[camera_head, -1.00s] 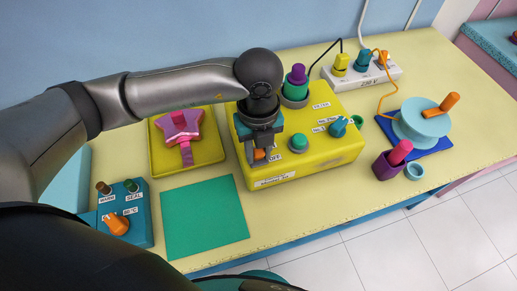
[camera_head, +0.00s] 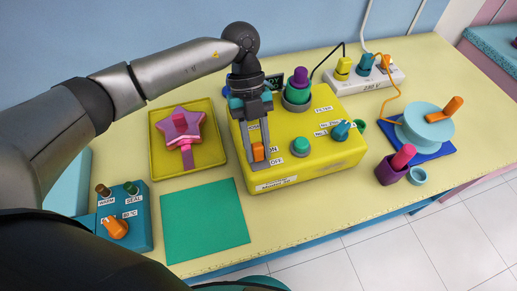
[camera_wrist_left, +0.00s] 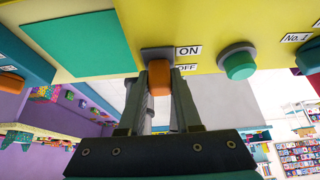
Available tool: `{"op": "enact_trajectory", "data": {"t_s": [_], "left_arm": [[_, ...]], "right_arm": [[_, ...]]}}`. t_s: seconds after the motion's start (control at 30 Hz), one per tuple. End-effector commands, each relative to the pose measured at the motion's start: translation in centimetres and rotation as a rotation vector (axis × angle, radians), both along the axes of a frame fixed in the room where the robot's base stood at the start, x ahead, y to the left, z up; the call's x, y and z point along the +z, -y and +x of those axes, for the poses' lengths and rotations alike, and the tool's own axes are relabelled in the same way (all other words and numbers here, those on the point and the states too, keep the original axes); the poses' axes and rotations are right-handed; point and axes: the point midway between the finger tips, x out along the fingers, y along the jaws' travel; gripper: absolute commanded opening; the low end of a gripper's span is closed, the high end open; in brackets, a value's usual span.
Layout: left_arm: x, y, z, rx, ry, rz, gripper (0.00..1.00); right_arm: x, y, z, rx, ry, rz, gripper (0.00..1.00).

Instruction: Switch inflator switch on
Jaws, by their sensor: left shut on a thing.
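The inflator is a yellow box (camera_head: 335,165) in the middle of the table. Its orange switch (camera_head: 258,152) is on the front left of its top, beside the ON and OFF labels. My left gripper (camera_head: 258,160) points down from above, shut on the orange switch. In the left wrist view the switch (camera_wrist_left: 159,77) sits between the two fingertips, close to the ON label (camera_wrist_left: 188,51) and the OFF label (camera_wrist_left: 186,68). The fingers partly hide the switch, and I cannot tell which way it is set. My right gripper is not in view.
On the box are a green button (camera_head: 300,145), a teal knob (camera_head: 341,130) and a green-and-purple nozzle (camera_head: 298,90). A yellow tray (camera_head: 160,160) with a pink star balloon (camera_head: 180,125) lies left. A blue sealer box (camera_head: 140,232) and green mat (camera_head: 205,220) are nearer.

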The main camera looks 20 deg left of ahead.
Motion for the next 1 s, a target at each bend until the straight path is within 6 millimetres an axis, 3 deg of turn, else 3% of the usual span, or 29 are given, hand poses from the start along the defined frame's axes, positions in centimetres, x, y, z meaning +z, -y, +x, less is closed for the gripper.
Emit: {"op": "enact_trajectory", "data": {"t_s": [0.4,0.97,1.0], "left_arm": [[-0.2,-0.4,0.7,0.0,-0.153,-0.106,0.0],[-0.2,-0.4,0.7,-0.002,-0.177,-0.121,0.0],[-0.2,-0.4,0.7,-0.002,-0.177,-0.121,0.37]], "right_arm": [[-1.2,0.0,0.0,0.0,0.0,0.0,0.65],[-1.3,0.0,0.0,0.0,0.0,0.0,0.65],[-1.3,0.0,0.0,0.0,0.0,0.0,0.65]]}}
